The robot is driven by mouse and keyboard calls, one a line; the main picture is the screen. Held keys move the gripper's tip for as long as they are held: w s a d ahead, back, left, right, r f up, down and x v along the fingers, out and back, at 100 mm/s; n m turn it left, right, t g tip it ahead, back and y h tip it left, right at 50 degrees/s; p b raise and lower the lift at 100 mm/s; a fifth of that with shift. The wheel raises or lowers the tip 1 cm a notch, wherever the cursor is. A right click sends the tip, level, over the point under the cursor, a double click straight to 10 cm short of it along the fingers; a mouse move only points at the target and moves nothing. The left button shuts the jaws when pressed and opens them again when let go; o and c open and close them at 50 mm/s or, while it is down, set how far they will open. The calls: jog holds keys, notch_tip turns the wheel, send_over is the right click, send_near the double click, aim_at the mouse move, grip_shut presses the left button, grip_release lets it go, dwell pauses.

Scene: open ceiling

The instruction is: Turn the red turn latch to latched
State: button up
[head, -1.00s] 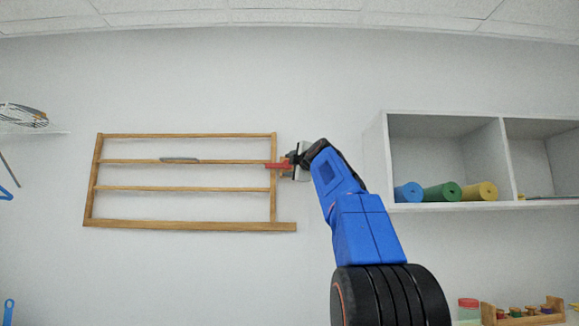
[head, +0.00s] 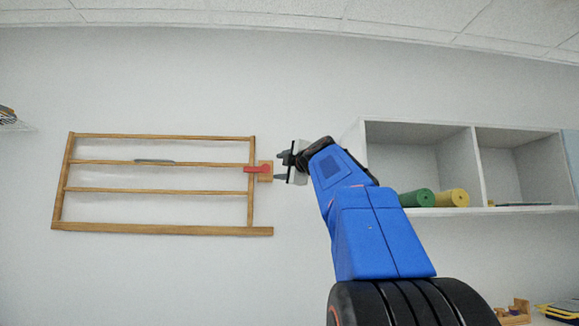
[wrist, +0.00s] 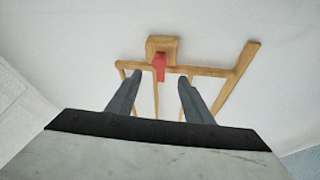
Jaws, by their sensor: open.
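The red turn latch (head: 256,169) is mounted on a small wooden block (head: 266,177) on the wall, at the right side of a wooden frame (head: 160,231). Its red bar lies level and reaches left across the frame's right upright. In the wrist view the red latch (wrist: 160,66) and its block (wrist: 161,45) show beyond the fingers, roughly midway between them. My gripper (head: 281,166) is open and empty, just right of the block. In the wrist view my gripper (wrist: 152,94) has its two fingers spread, with a gap between them and the latch.
A white wall shelf (head: 440,212) with a green roll (head: 418,198) and a yellow roll (head: 452,198) is to the right, behind my arm. A grey item (head: 155,161) lies on a bar of the frame. The wall between frame and shelf is bare.

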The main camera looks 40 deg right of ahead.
jog(key=v, duration=0.6)
jog(key=shift+a, duration=0.1)
dwell(0.4)
jog(key=s+a+f+m+g+y, duration=0.1)
jog(key=a+f+m+g+y, duration=0.1)
jog(key=a+f, duration=0.75)
jog(key=s+a+f+m+g+y, duration=0.1)
jog(key=a+f+m+g, duration=0.3)
jog(key=f, duration=1.1)
jog(key=s+a+f+m+g+y, duration=0.1)
jog(key=s+a+f+y, duration=0.1)
jog(key=a+f, duration=0.8)
jog(key=s+a+f+m+g, duration=0.2)
jog(key=s+f, duration=0.5)
jog(key=f, duration=0.5)
jog(key=s+a+f+m+g, duration=0.2)
jog(key=s+f, duration=0.5)
jog(key=f, duration=0.5)
jog(key=s+a+f+m+g, duration=0.2)
jog(key=s+f, duration=0.5)
jog(key=f, duration=0.5)
jog(key=shift+s+f+m+g+h, duration=0.15)
jog(key=shift+f+m+g+h, duration=0.2)
jog(key=shift+m+g, duration=0.25)
